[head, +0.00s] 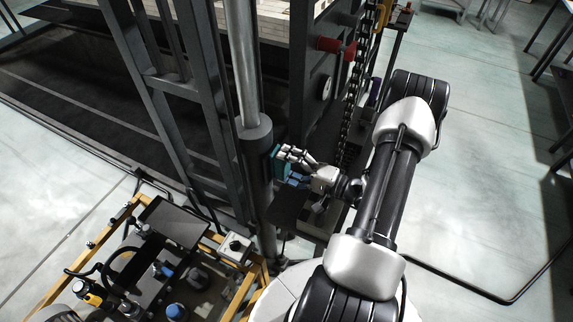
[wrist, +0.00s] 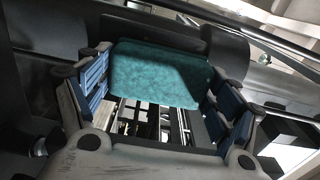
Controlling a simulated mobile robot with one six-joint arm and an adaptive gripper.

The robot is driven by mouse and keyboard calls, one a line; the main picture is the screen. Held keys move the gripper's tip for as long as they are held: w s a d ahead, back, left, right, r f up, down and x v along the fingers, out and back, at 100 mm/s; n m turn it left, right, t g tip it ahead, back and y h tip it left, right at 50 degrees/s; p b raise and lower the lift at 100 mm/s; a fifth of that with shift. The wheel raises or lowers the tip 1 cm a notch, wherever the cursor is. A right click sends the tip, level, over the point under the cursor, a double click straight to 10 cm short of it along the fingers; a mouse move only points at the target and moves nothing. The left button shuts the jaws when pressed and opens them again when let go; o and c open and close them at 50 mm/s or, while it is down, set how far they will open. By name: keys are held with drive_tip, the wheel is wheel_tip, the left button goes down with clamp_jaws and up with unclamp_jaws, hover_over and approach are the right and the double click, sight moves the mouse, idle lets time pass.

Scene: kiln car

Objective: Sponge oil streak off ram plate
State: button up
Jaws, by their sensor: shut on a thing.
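A teal sponge (head: 276,164) is in my gripper (head: 288,168), beside the dark lower cylinder of the upright ram (head: 256,150). The wrist view shows the sponge (wrist: 160,72) broad and flat between the blue-padded fingers of my gripper (wrist: 160,92). The gripper is shut on it. In the wrist view, the dark cylinder (wrist: 222,50) lies just behind the sponge. I cannot tell whether the sponge touches it. I cannot make out the ram plate or an oil streak; the sponge and fingers cover part of the cylinder's surface.
A dark steel frame (head: 165,80) stands left of the ram. A hanging chain (head: 352,95) and a red knob (head: 330,45) are to its right. A yellow-framed cart (head: 112,218) with bottles and a grey box (head: 235,246) is at lower left.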

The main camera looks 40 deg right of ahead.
drive_tip(key=shift+a, duration=0.1)
drive_tip(key=shift+s+a, duration=0.3)
drive_tip(key=shift+a, duration=0.35)
drive_tip(key=shift+s+a, duration=0.3)
drive_tip(key=shift+a, duration=0.3)
drive_tip(key=shift+s+a, duration=0.3)
drive_tip(key=shift+a, duration=0.35)
drive_tip(key=shift+w+d, duration=0.1)
drive_tip(key=shift+w+d+b, duration=0.25)
drive_tip(key=shift+d+b, duration=0.05)
drive_tip(key=shift+d, duration=0.35)
drive_tip(key=shift+w+d+b, duration=0.25)
drive_tip(key=shift+d+b, duration=0.05)
drive_tip(key=shift+d, duration=0.35)
drive_tip(key=shift+w+d+b, duration=0.25)
drive_tip(key=shift+d+b, duration=0.05)
drive_tip(key=shift+d, duration=0.35)
drive_tip(key=shift+w+d+b, duration=0.3)
drive_tip(key=shift+d+b, duration=0.05)
drive_tip(key=shift+d, duration=0.3)
drive_tip(key=shift+w+d+b, duration=0.25)
drive_tip(key=shift+d+b, duration=0.05)
drive_tip(key=shift+d, duration=0.4)
drive_tip(key=shift+w+d+b, duration=0.3)
drive_tip(key=shift+d+b, duration=0.05)
drive_tip(key=shift+d, duration=0.3)
